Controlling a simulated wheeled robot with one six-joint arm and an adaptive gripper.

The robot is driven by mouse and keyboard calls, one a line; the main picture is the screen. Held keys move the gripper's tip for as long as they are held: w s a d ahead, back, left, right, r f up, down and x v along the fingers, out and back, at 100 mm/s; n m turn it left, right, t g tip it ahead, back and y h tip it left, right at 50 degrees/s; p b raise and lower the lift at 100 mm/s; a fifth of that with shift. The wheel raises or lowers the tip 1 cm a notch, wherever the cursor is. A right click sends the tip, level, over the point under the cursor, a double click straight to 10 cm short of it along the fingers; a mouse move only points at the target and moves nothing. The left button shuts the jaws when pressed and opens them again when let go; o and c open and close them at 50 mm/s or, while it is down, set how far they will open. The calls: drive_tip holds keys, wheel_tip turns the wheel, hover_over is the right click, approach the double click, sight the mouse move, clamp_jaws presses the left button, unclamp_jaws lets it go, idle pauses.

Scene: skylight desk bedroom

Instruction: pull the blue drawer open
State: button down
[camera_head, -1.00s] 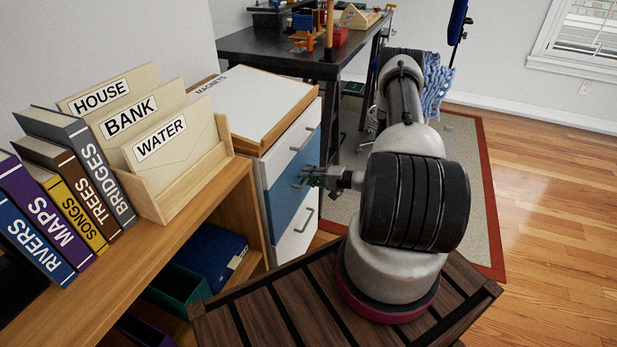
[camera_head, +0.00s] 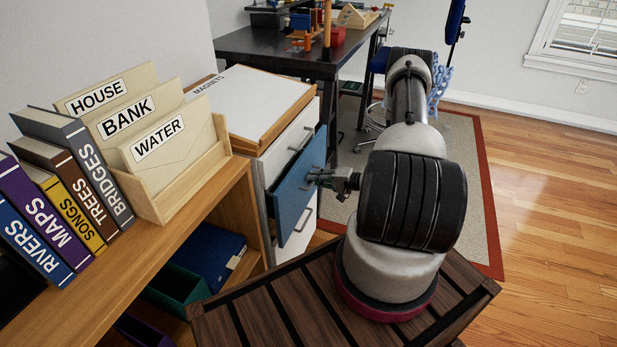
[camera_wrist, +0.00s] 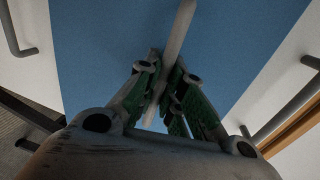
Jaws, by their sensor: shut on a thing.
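The blue drawer (camera_head: 293,200) is the middle drawer of a white cabinet. In the head view it stands a little way out from the cabinet front. My gripper (camera_head: 318,178) is at the drawer's front, shut on its grey bar handle. In the wrist view the blue front (camera_wrist: 100,60) fills the middle, and the handle (camera_wrist: 178,35) runs down between the fingers of my gripper (camera_wrist: 165,100).
White drawers lie above (camera_head: 298,130) and below (camera_head: 298,240) the blue one, each with a grey handle. A wooden shelf (camera_head: 190,215) with books and a file box stands at left. A dark desk (camera_head: 270,47) is behind. The wood floor (camera_head: 545,190) at right is clear.

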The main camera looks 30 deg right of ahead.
drive_tip(key=f+v, duration=0.3)
drive_tip(key=v, duration=1.3)
drive_tip(key=s+f+v, duration=0.1)
drive_tip(key=f+v, duration=0.3)
drive_tip(key=v, duration=1.2)
drive_tip(key=shift+s+d, duration=0.2)
drive_tip(key=shift+d, duration=0.25)
drive_tip(key=c, duration=1.8)
unclamp_jaws()
drive_tip(key=v, duration=1.2)
